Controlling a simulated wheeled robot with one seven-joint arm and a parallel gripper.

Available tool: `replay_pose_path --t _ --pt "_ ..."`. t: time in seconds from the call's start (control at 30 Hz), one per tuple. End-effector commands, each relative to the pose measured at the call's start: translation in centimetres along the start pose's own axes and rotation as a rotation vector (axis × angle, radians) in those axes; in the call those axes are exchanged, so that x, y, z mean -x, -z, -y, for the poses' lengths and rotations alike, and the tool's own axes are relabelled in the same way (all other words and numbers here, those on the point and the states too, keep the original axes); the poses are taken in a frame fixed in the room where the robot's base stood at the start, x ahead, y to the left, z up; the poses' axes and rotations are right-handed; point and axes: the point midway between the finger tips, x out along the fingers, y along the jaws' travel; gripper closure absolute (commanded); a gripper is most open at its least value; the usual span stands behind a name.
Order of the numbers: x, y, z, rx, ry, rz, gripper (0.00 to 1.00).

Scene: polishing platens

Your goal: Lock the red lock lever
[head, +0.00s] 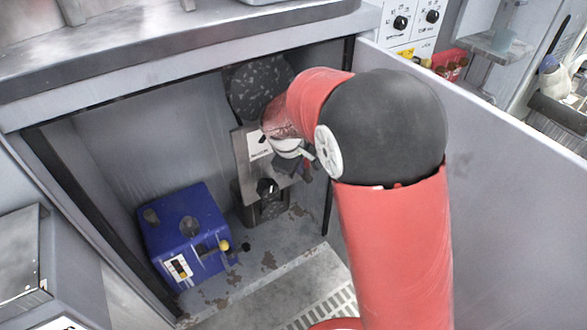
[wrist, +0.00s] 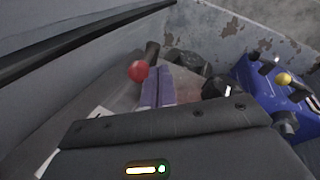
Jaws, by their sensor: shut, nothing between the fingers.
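A round red knob (wrist: 138,71), which looks like the end of the red lock lever, shows in the wrist view beside a short dark post. The red lever cannot be made out in the head view, where my arm covers part of that area. My gripper (wrist: 157,70) is shut and empty, its two purplish-grey fingers side by side just right of the red knob. I cannot tell whether they touch it. In the head view my gripper (head: 306,170) is inside the open cabinet, in front of a grey metal plate (head: 243,160).
A blue box (head: 190,225) with a yellow knob stands on the cabinet floor at left; it also shows in the wrist view (wrist: 262,85). A dark unit with a black knob (head: 267,188) stands under the plate. The cabinet door (head: 490,190) is at right. The worn floor (head: 265,260) has room.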

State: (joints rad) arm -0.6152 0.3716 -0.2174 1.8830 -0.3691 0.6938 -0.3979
Motion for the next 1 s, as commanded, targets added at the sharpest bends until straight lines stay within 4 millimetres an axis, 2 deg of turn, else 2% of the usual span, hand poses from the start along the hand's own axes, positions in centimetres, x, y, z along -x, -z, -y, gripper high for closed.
replay_pose_path --t 0.37,0.6,1.0 --pt "0.0 -0.1 -0.2 -0.001 0.000 0.000 1.00" --pt "0.1 -0.9 -2.0 -0.002 0.000 0.001 1.00" --pt "0.0 -0.9 -2.0 -0.001 -0.003 0.000 1.00"
